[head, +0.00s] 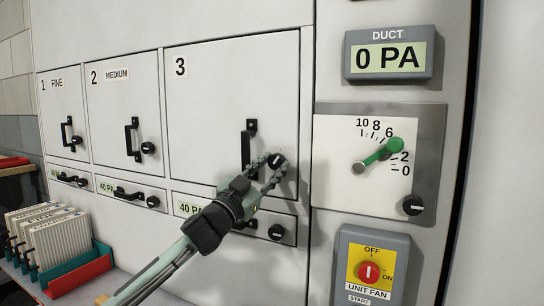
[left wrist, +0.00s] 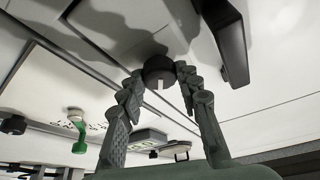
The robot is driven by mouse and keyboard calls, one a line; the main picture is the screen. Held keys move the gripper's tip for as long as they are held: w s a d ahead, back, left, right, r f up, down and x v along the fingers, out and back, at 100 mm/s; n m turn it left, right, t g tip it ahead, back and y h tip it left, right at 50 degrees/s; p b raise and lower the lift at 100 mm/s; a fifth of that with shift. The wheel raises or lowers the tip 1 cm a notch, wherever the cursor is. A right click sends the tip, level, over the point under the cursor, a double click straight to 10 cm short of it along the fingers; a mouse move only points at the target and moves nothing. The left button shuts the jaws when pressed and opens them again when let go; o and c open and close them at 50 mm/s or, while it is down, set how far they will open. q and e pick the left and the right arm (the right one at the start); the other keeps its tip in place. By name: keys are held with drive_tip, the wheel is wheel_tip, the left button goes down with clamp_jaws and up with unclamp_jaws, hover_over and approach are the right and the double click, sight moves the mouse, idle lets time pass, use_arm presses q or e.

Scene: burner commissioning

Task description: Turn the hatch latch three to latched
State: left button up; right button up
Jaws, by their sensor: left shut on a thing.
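Hatch three (head: 230,100) is the large white door marked 3 in the head view, and it is closed. Its latch knob (head: 276,160) is a black round knob with a white mark, right of the black hatch handle (head: 249,145). My left gripper (head: 264,168) is shut on this knob, one finger on each side. In the left wrist view the knob (left wrist: 158,72) sits between both fingertips (left wrist: 160,75), with its white mark showing. The handle (left wrist: 226,40) is close beside it there. My right gripper is not in view.
A gauge panel (head: 428,130) with a green pointer (head: 382,152) stands right of the hatch, below a duct display (head: 388,55) reading 0 PA. A unit fan switch (head: 369,272) is lower right. Filters (head: 48,240) stand in a rack at lower left. Drawers run below the hatches.

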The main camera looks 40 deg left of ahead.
use_arm(q)
drive_tip(key=m+p, duration=0.1)
drive_tip(key=m+h, duration=0.1)
drive_tip(key=m+p, duration=0.1)
drive_tip(key=m, duration=0.1)
drive_tip(key=shift+a+r+h+p, duration=0.1)
drive_tip(key=shift+r+h+p, duration=0.15)
drive_tip(key=shift+h+p, duration=0.15)
drive_tip(key=m+g+h+p, duration=0.1)
drive_tip(key=m, duration=0.2)
drive_tip(key=shift+f+m+h, duration=0.1)
drive_tip(key=shift+m+h, duration=0.2)
drive_tip(key=shift+m+g+h, duration=0.3)
drive_tip(key=shift+m+h, duration=0.1)
drive_tip(key=shift+m, duration=0.6)
drive_tip(key=shift+a+m+g+h, duration=0.1)
drive_tip(key=shift+m+g+h, duration=0.4)
drive_tip(key=shift+m, duration=1.5)
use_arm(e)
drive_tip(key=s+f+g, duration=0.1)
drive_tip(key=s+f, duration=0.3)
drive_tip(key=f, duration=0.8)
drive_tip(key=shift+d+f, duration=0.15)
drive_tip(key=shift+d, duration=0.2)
use_arm(q)
drive_tip(key=o, duration=1.2)
drive_tip(key=shift+c, duration=0.2)
drive_tip(key=shift+s, duration=0.15)
